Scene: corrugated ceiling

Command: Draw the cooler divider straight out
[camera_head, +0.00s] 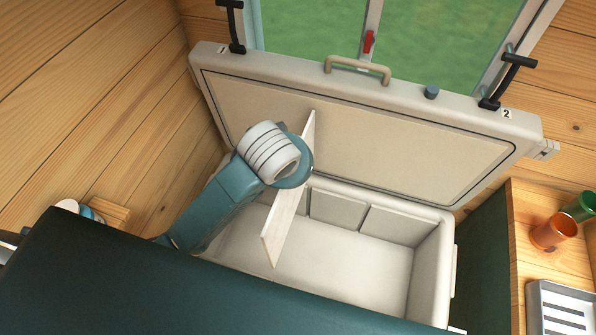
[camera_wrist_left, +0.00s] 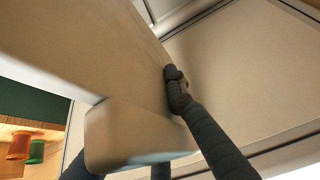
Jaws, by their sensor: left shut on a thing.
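The cooler divider is a thin pale panel (camera_head: 283,220) standing on edge over the open cooler (camera_head: 434,262). Its upper end overlaps the raised lid and its lower end shows against the cooler floor. I cannot tell whether its lower edge is clear of the cooler. My left arm reaches in from the left, and its wrist hides the fingers in the head view. In the left wrist view my left gripper (camera_wrist_left: 150,118) is shut on the divider (camera_wrist_left: 95,45), with one dark finger along its right side. My right gripper is not in view.
The open lid (camera_head: 360,125) leans up behind the cooler below a window. At the right a wooden counter holds an orange cup (camera_head: 553,232), a green cup (camera_head: 580,206) and a grey tray (camera_head: 562,305). The cooler's right interior looks empty.

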